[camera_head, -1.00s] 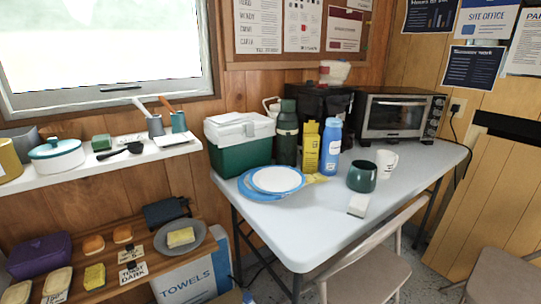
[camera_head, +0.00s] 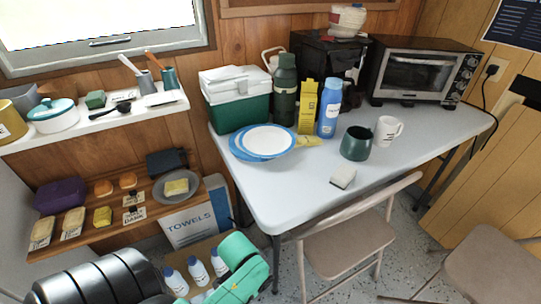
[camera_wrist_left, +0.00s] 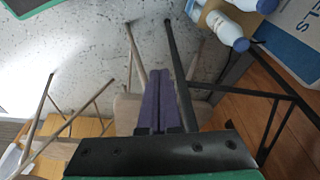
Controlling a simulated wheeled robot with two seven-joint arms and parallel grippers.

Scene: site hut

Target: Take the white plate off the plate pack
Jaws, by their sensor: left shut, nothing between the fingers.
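The white plate (camera_head: 266,141) lies flat on top of the blue plate pack (camera_head: 238,149), at the left end of the table in the head view. The blue rim shows around its left and lower edges. A yellow piece lies beside the pack on the right. My left gripper (camera_wrist_left: 160,74) shows in the left wrist view, its purple fingers shut together with nothing between them. It is over the floor and chair area, away from the plate, which is not in that view. My right gripper is not in view.
On the table (camera_head: 290,200) stand a green cooler (camera_head: 240,112), a dark bottle (camera_head: 284,90), a yellow bag (camera_head: 307,105), a blue bottle (camera_head: 329,108), cups and a toaster oven (camera_head: 425,72). A chair (camera_head: 345,228) stands at the front. White bottles (camera_head: 197,270) stand below the table.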

